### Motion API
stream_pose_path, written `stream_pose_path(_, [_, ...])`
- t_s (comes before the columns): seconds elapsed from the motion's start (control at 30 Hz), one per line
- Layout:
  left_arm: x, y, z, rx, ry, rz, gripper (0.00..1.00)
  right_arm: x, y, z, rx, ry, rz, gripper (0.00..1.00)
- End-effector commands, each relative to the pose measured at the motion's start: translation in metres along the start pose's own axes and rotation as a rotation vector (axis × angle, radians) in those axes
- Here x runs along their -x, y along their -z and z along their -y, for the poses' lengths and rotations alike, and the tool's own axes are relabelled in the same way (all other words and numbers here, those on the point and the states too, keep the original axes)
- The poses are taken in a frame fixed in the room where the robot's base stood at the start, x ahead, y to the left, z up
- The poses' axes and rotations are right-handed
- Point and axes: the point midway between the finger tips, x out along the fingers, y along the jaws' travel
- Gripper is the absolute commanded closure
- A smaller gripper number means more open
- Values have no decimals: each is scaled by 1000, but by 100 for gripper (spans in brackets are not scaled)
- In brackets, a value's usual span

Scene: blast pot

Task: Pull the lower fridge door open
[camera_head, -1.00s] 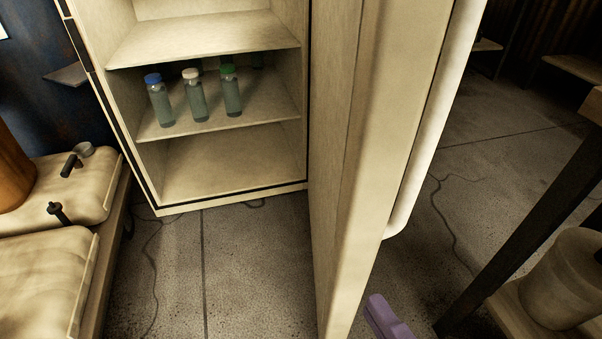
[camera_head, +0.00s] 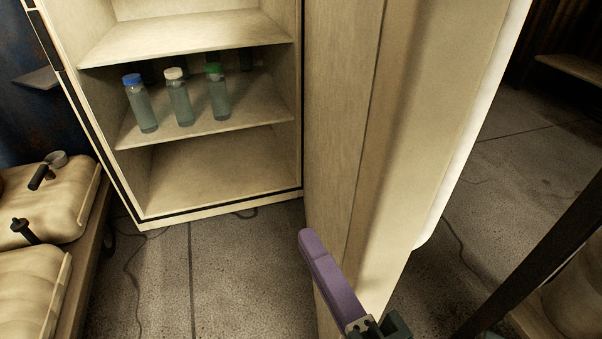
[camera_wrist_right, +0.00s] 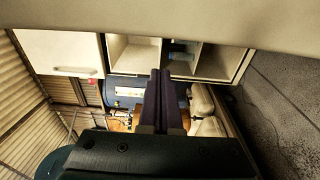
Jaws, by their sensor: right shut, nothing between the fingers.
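The lower fridge door (camera_head: 345,130) stands wide open, swung out toward me on the right of the fridge. The fridge (camera_head: 215,165) shows its inside, with shelves and bottles with blue, white and green caps (camera_head: 180,97) on the middle shelf. My right gripper (camera_head: 318,245), with purple fingers, is shut and empty. In the head view it overlaps the inner side of the door near its lower part; I cannot tell whether it touches. In the right wrist view its closed fingers (camera_wrist_right: 161,90) point toward the fridge interior. My left gripper is not in view.
On the left, a low bench carries pale cushion-like sacks (camera_head: 50,205) with black fittings. A dark table leg (camera_head: 535,255) stands at the right. The floor (camera_head: 215,275) before the fridge is clear except for thin cables.

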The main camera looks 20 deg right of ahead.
Motion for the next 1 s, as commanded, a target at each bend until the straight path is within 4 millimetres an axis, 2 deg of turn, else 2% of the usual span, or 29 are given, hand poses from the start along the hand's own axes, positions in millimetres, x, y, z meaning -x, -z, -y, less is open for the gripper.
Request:
stream_pose_path(0.1, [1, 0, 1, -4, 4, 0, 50, 8, -19, 0, 5, 2, -2, 100])
stream_pose_path(0.3, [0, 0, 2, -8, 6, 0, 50, 14, -35, 0, 2, 1, -1, 100])
stream_pose_path(0.77, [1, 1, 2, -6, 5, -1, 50, 16, -42, 1, 1, 2, 1, 100])
stream_pose_path(0.87, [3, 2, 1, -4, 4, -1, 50, 22, -58, 3, 4, 6, 2, 100])
stream_pose_path(1.0, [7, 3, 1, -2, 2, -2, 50, 36, -96, 4, 8, 10, 2, 100])
